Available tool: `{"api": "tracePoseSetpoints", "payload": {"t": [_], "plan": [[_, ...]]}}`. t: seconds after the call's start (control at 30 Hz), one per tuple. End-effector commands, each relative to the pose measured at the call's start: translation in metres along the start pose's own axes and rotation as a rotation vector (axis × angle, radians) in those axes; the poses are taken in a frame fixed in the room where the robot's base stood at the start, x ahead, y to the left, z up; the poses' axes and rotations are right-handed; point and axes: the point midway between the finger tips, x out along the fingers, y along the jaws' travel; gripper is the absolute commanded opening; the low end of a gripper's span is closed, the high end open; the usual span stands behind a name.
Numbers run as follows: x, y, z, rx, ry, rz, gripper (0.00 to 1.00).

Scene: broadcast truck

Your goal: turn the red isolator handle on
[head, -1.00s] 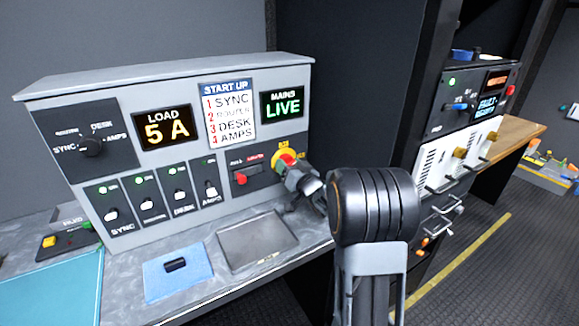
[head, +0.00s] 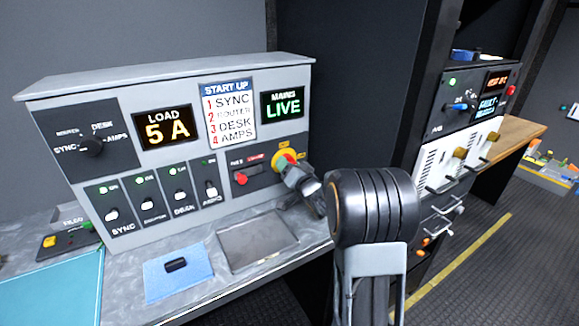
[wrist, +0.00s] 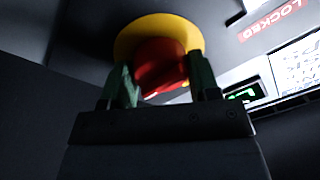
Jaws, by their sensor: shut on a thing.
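The red isolator handle (wrist: 160,62) sits on a round yellow plate (wrist: 135,32) in the wrist view. My gripper (wrist: 162,84) has its green-tipped fingers on either side of the handle and is shut on it. In the head view the yellow plate (head: 277,157) is at the right end of the grey panel. The handle there is mostly hidden by my gripper (head: 290,166), which reaches it from the lower right. The mains display (head: 283,105) above reads LIVE. The handle's exact angle is hard to tell.
A smaller red switch (head: 241,178) is just left of the handle. Several white toggles stand further left, below the load display (head: 165,124) reading 5 A. A grey tray (head: 258,240) and a blue pad (head: 180,280) lie on the bench below.

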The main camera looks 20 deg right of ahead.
Motion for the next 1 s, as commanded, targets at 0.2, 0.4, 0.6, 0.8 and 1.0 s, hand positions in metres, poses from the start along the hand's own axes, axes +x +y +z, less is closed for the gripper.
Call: {"api": "tracePoseSetpoints", "payload": {"t": [0.2,0.4,0.6,0.8,1.0], "plan": [[0.000,0.000,0.001,0.002,-0.001,-0.001,0.61],[0.000,0.000,0.000,0.000,0.000,0.000,0.80],[0.000,0.000,0.000,0.000,0.000,0.000,0.81],[-0.012,0.001,0.000,-0.001,0.001,0.002,0.81],[-0.050,0.001,0.000,-0.001,0.003,0.003,0.81]]}}
